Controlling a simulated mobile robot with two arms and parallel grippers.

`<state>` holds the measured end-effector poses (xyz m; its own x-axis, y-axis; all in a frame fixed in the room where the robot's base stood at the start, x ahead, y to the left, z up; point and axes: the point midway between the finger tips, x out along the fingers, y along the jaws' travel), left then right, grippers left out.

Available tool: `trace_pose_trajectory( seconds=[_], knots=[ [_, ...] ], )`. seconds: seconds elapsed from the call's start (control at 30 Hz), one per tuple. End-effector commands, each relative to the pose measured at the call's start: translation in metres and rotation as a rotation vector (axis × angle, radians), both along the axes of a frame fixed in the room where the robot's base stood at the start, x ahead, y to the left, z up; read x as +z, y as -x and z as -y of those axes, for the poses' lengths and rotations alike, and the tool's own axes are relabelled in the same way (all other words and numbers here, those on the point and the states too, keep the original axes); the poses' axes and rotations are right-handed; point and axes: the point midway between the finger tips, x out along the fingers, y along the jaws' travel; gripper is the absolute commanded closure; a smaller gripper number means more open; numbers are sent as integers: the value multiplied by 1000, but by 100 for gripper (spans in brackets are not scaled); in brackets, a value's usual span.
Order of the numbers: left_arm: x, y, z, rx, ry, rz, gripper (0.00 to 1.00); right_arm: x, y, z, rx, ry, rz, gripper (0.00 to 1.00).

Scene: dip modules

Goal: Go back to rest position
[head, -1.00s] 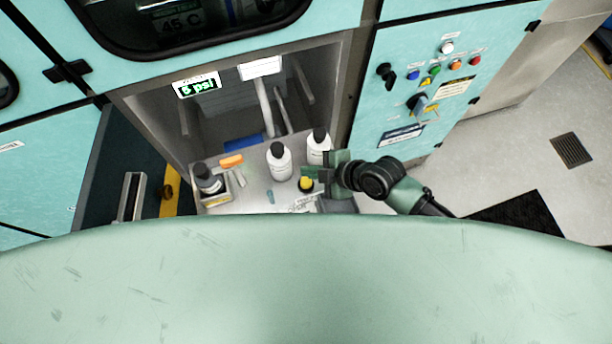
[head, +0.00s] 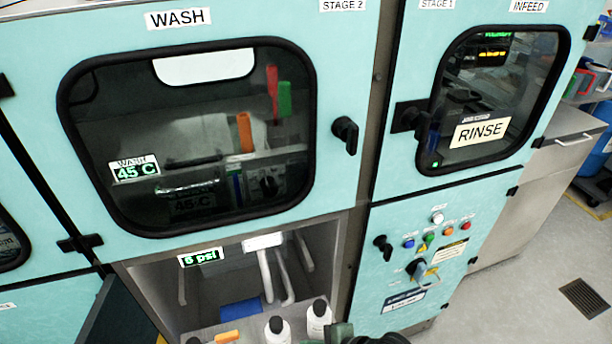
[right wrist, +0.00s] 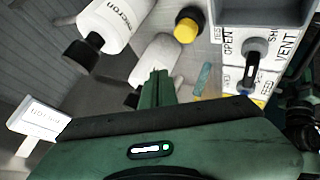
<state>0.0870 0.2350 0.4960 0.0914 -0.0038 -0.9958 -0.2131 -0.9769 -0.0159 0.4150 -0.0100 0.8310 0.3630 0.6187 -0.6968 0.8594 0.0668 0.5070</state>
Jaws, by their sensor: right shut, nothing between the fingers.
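My right gripper (right wrist: 158,88) shows in the right wrist view with its green fingers together and nothing between them. It is over the bench, close to white bottles with black caps, and I see no contact. In the head view only a small part of my right arm shows at the bottom edge, beside the right white bottle (head: 319,322). My left gripper is in neither current view.
A second white bottle (head: 277,332) and an orange item (head: 227,337) stand in the open bay. In the wrist view, a yellow cap (right wrist: 186,28) and a valve lever (right wrist: 252,65) are near the fingers. The wash door (head: 335,180) and button panel (head: 438,238) are behind.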

Motion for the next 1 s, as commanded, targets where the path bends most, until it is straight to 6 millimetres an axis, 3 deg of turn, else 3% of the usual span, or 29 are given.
trace_pose_trajectory(
  seconds=[0.17,0.27,0.4,0.6,1.0],
  knots=[
    [0,0,0,0,0,0,64,10,11,-6,-58,-26,-57,100],
    [0,0,0,0,0,0,64,29,28,-3,-211,-61,-173,100],
    [0,0,0,0,0,1,64,54,51,39,-567,-83,-362,100],
    [0,0,0,0,0,0,64,70,83,108,-995,-80,-520,100],
    [0,0,0,0,0,0,64,92,147,200,-1550,-65,-647,100]
  ],
)
